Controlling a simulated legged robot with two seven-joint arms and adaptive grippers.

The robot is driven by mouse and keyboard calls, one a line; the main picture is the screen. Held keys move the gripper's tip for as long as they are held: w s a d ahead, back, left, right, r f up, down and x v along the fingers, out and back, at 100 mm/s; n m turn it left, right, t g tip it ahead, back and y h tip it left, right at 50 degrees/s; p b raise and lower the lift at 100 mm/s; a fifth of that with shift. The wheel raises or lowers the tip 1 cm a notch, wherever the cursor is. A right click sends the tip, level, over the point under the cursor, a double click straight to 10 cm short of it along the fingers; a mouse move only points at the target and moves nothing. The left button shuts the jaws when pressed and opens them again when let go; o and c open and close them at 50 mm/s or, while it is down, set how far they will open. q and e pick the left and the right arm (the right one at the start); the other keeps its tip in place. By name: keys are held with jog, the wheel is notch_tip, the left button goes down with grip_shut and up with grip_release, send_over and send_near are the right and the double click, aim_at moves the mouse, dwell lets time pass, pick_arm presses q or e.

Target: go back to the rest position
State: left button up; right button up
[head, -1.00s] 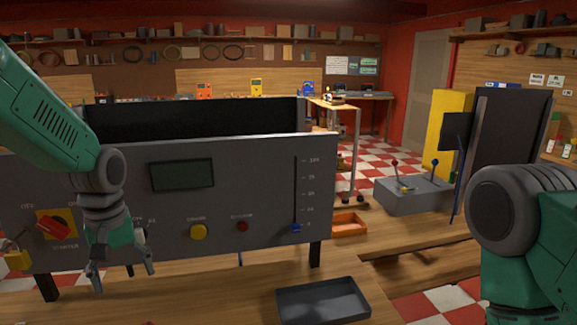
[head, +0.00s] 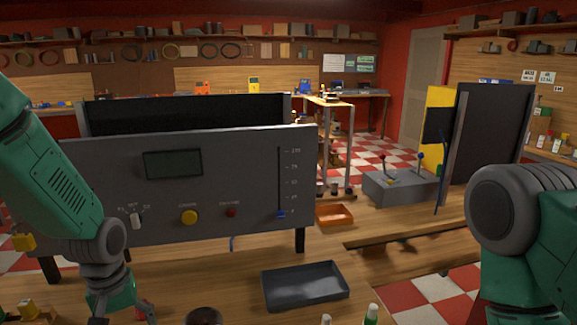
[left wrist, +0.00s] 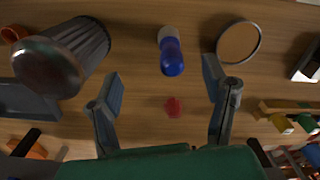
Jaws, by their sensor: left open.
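My left gripper (head: 122,318) is low at the lower left of the head view, in front of the grey control panel (head: 240,180) and over the wooden bench; its tips are cut off by the picture edge. The left wrist view shows its two fingers (left wrist: 165,100) spread apart with nothing held between them. A small red thing (left wrist: 174,107) appears between the fingers, on the wooden surface. The right arm shows only as a grey and green link at the right; its gripper is out of view.
The panel has a yellow button (head: 189,217) and a blue slider (head: 281,214). A dark tray (head: 305,287) lies on the bench.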

pick_arm(q)
jog(key=s+d+f+m, duration=0.2)
jog(key=s+f, duration=1.1)
jog(key=s+f+m, duration=0.2)
jog(key=s+f, duration=0.1)
jog(key=s, duration=0.5)
jog(key=s+f+m, duration=0.1)
jog(key=s+f, duration=0.1)
jog(key=s, duration=0.7)
jog(key=w+f+m+b, duration=0.1)
jog(key=w+f+b, duration=0.2)
jog(key=f+b, duration=0.9)
jog(key=shift+w+d+t+b, duration=0.2)
jog(key=shift+d+t+b, duration=0.1)
jog(key=shift+d+b, duration=0.15)
jog(key=shift+w, duration=0.1)
